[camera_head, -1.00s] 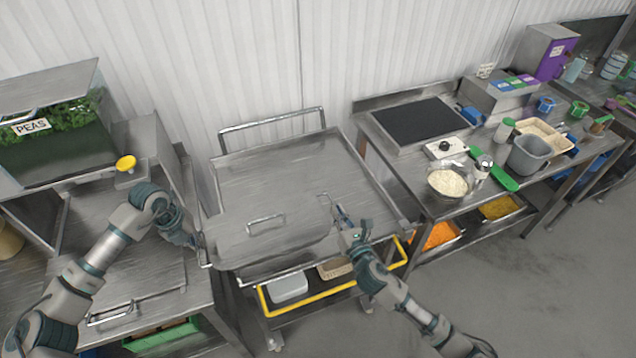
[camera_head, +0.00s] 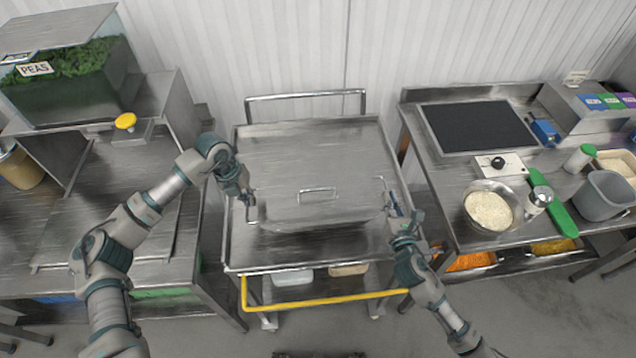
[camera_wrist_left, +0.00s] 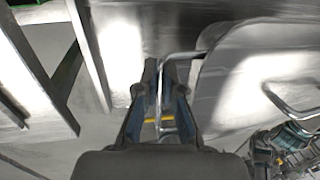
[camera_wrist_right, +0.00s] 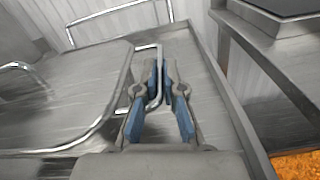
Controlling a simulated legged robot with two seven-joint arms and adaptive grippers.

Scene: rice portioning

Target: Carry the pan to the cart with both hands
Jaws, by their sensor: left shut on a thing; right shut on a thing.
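The pan (camera_head: 290,214) is a shallow rectangular metal vessel with a lid that carries a bar handle (camera_head: 317,191). It lies over the front half of the metal cart's top (camera_head: 300,150); I cannot tell whether it touches the surface. My left gripper (camera_head: 252,208) is shut on the pan's left side handle, a wire loop (camera_wrist_left: 163,92) between the fingers in the left wrist view. My right gripper (camera_head: 393,208) is shut on the right side handle, whose loop (camera_wrist_right: 158,80) sits between the fingers in the right wrist view. The pan looks about level.
The cart has a raised push bar (camera_head: 306,97) at the back and a yellow rail (camera_head: 325,301) below the front. A counter with a peas bin (camera_head: 75,85) stands left. A counter with a bowl of rice (camera_head: 489,209) stands right. The cart top behind the pan is clear.

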